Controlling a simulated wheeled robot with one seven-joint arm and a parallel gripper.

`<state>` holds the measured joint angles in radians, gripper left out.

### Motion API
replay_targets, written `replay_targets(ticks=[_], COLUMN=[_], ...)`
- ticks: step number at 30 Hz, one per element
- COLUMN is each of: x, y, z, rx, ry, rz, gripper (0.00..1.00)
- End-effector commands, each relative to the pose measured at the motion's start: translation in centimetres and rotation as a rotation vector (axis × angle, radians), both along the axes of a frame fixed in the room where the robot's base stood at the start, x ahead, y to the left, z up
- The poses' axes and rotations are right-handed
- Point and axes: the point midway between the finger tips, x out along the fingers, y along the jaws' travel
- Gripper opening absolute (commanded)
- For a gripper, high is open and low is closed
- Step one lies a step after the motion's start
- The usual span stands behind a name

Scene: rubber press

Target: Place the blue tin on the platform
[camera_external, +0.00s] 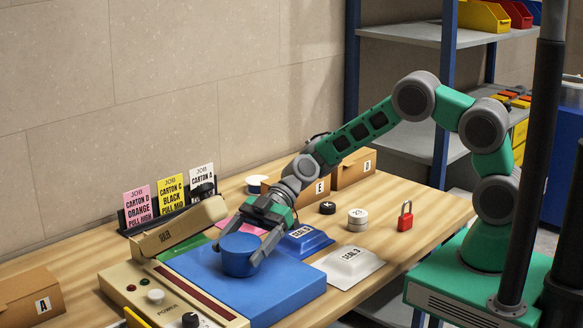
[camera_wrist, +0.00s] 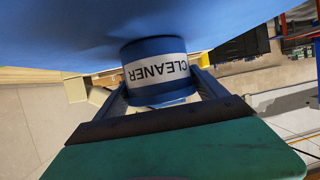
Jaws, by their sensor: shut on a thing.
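The blue tin (camera_external: 239,254) is upright at the blue platform (camera_external: 285,295) of the press, near its back left part. In the wrist view the tin (camera_wrist: 155,92) shows a white label reading CLEANER, with the blue platform surface (camera_wrist: 60,35) right by its end. My gripper (camera_external: 247,243) reaches down from the upper right and is shut on the tin, with a finger on each side; the fingers also show in the wrist view (camera_wrist: 160,97). The tin appears to touch the platform or hover just above it; I cannot tell which.
The beige press arm (camera_external: 180,228) stands just left of the tin. A blue SEAL 2 pad (camera_external: 304,241) and a white SEAL 3 pad (camera_external: 348,266) lie to the right. A red padlock (camera_external: 405,217) and small round pieces (camera_external: 357,219) stand farther right. Job cards (camera_external: 171,195) stand behind.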

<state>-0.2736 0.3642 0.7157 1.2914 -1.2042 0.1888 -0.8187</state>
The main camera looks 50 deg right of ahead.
Motion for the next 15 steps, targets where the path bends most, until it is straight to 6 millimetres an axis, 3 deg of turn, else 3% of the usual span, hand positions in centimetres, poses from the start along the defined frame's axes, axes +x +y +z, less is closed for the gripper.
replay_targets(ticks=[10, 11, 15], x=[0.04, -0.01, -0.01], y=[0.02, -0.02, -0.02], z=[-0.27, -0.40, -0.28], rx=[0.004, 0.000, 0.000], ry=[-0.004, -0.002, -0.001], rz=[0.001, 0.001, 0.000], gripper=[0.09, 0.82, 0.94])
